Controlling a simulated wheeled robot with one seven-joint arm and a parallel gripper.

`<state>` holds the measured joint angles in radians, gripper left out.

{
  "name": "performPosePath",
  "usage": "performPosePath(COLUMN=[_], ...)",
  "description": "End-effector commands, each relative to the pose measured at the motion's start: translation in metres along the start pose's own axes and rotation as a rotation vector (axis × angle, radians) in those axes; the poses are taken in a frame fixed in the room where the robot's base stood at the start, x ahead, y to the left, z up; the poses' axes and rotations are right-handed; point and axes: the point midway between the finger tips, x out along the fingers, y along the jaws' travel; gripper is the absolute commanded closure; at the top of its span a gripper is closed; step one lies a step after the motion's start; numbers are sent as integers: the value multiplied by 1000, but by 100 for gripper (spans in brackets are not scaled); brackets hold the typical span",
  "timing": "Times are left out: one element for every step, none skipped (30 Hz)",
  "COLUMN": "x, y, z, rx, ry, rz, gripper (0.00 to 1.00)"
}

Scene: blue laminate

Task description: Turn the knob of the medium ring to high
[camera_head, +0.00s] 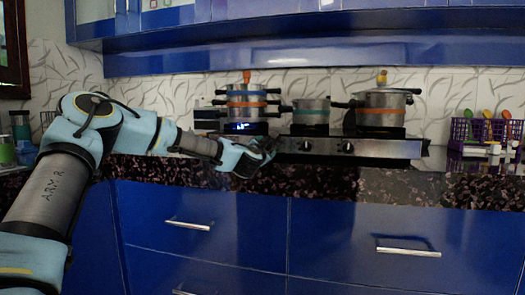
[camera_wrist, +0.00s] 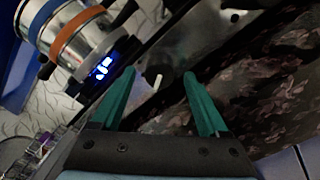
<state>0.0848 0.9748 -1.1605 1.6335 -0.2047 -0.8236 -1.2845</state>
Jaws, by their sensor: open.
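The hob (camera_head: 385,148) is a long dark unit on the counter with round knobs along its front. Two knobs (camera_head: 306,146) show to the right of my gripper (camera_head: 268,148) in the head view. My gripper is open and empty at the left part of the hob front. In the wrist view its green fingers (camera_wrist: 160,84) are spread, with a dark knob with a pale pointer (camera_wrist: 158,82) seen between them. I cannot tell whether the fingertips touch it. No label tells which knob is the medium ring's.
Stacked pots (camera_head: 247,100) with blue and orange bands stand above a lit blue display (camera_head: 240,127). A small pot (camera_head: 311,112) and a large lidded pot (camera_head: 383,98) stand to the right. A purple basket (camera_head: 485,132) is at the far right. The dark speckled counter's front edge (camera_head: 400,188) is clear.

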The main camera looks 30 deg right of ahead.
Motion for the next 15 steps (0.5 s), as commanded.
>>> performPosePath(x=[-7, -12, -19, -25, -31, -39, -45, -51, -59, -64, -69, -76, -80, -84, -88], y=[0, 0, 0, 0, 0, 1, 0, 0, 1, 0, 0, 0, 0, 0, 0], z=[-1, 0, -1, -1, 0, 0, -1, -1, -1, 0, 0, -1, -1, 0, 0], rx=[2, 2, 2, 2, 2, 3, 3, 3, 2, 2, 2, 2, 2, 1, 1], ry=[0, 0, 0, 0, -1, 0, 0, 0, 0, 0, 0, 1, 1, 0, 0], rz=[-1, -1, -1, -1, -2, 0, -2, -2, -1, -1, -2, -1, -1, -1, -1], gripper=[22, 22, 22, 22, 22, 22, 22, 22, 22, 22, 22, 22, 22, 22, 22])
